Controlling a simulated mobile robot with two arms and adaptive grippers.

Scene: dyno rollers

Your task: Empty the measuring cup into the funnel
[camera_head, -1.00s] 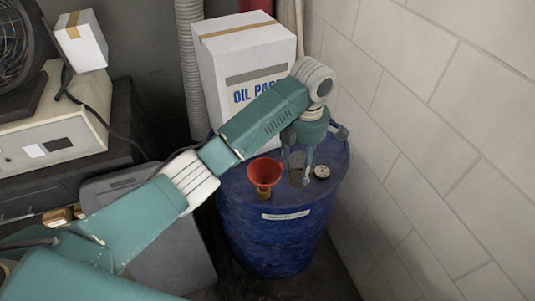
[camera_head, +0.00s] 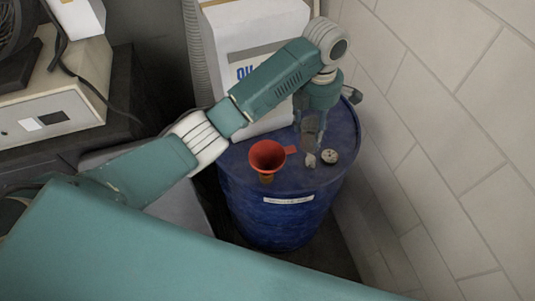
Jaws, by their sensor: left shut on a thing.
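The red funnel (camera_head: 267,156) stands upright on top of the blue drum (camera_head: 275,215), its wide mouth open upward and its tab pointing right. My left arm comes in from the left and bends down at the wrist. My left gripper (camera_head: 310,155) hangs over the drum top, right of the funnel and apart from it. It is shut on a greyish, see-through thing that looks like the measuring cup (camera_head: 311,126); the fingers and wrist partly hide it. I cannot tell what is in the cup. My right gripper is not in view.
A round cap (camera_head: 330,156) lies on the drum top just right of my gripper. A white box (camera_head: 250,22) stands behind the arm. A pale block wall (camera_head: 450,120) rises close on the right. A grey bin (camera_head: 185,205) stands left of the drum.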

